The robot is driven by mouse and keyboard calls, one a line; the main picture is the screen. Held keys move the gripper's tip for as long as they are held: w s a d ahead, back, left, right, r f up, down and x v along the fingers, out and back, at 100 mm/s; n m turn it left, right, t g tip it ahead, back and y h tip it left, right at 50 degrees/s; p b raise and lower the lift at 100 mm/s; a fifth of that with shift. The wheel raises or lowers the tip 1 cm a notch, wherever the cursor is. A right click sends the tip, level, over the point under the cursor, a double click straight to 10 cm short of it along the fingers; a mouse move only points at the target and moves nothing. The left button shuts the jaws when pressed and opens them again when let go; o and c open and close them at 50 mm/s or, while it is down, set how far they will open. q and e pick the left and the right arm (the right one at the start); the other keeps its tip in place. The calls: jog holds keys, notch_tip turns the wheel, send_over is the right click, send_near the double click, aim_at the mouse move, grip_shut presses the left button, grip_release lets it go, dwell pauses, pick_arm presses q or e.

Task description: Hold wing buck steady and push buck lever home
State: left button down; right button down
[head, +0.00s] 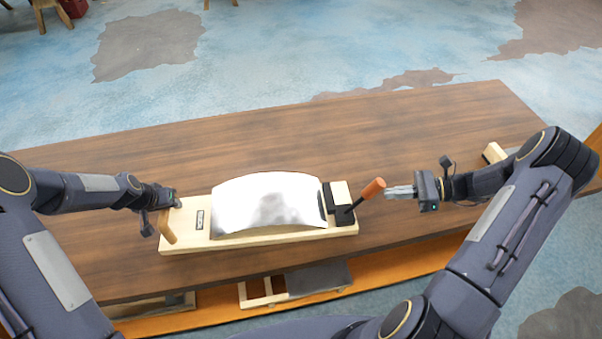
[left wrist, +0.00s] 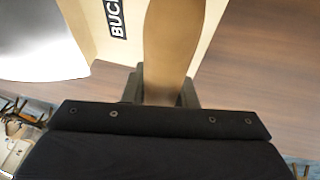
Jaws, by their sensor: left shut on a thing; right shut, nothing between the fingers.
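The wing buck (head: 345,228) is a pale wooden board on the table, with a curved shiny metal sheet (head: 268,203) over its middle. Its lever has an orange grip (head: 374,188) and rises tilted to the right from a black block at the board's right end. My left gripper (head: 170,200) is shut on the wooden handle (head: 167,228) at the board's left end. In the left wrist view the handle (left wrist: 170,45) runs between the fingers, beside a partly cut-off black label. My right gripper (head: 390,192) is shut and empty, just right of the orange grip, with a small apparent gap.
The brown wooden table (head: 250,135) is clear behind the buck. A pale wooden piece (head: 494,153) lies at the table's right end, partly behind my right arm. A lower shelf (head: 385,278) below the front edge holds wooden frames with grey panels (head: 318,279).

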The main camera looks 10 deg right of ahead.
jog(key=shift+w+a+r, duration=0.2)
jog(key=shift+a, duration=0.2)
